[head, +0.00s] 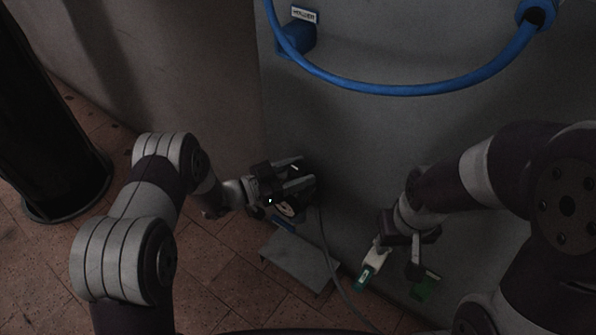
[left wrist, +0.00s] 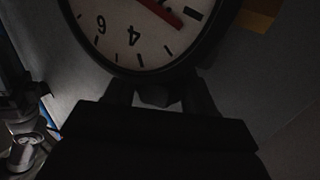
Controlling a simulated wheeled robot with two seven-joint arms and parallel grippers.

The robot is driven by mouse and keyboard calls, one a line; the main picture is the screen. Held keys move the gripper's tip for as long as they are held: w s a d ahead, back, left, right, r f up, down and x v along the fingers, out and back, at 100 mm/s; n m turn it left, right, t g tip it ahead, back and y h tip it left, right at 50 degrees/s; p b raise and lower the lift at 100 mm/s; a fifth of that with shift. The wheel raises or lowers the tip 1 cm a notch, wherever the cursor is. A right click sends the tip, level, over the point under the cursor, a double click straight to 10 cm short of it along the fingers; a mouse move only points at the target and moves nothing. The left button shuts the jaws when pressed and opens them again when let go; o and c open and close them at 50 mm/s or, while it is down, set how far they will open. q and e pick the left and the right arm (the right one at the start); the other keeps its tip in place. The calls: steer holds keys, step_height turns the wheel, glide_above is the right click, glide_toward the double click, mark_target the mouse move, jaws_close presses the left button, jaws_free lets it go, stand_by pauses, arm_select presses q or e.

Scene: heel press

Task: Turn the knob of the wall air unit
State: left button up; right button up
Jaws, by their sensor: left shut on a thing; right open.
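The wall air unit shows its round gauge in the left wrist view (left wrist: 135,35), with a white face, black numerals, a red needle and a black rim. In the head view the gauge (head: 287,209) is small and partly covered by my left gripper (head: 302,172). That gripper is at the unit, low on the grey wall. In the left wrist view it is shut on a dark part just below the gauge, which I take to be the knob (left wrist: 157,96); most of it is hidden. My right gripper (head: 392,273) is open and empty, low in front of the wall.
A grey plate or low bench (head: 300,262) lies below the unit, with a thin hose (head: 330,245) beside it. A dark column (head: 45,130) stands at left on the tiled floor.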

arm_select(q)
steer(key=shift+m+g+h, duration=0.6)
steer(key=shift+m+g, duration=0.5)
steer(key=shift+g, duration=0.9)
steer(key=o, duration=0.9)
steer(key=shift+o, duration=0.2)
steer(key=shift+r, duration=0.1)
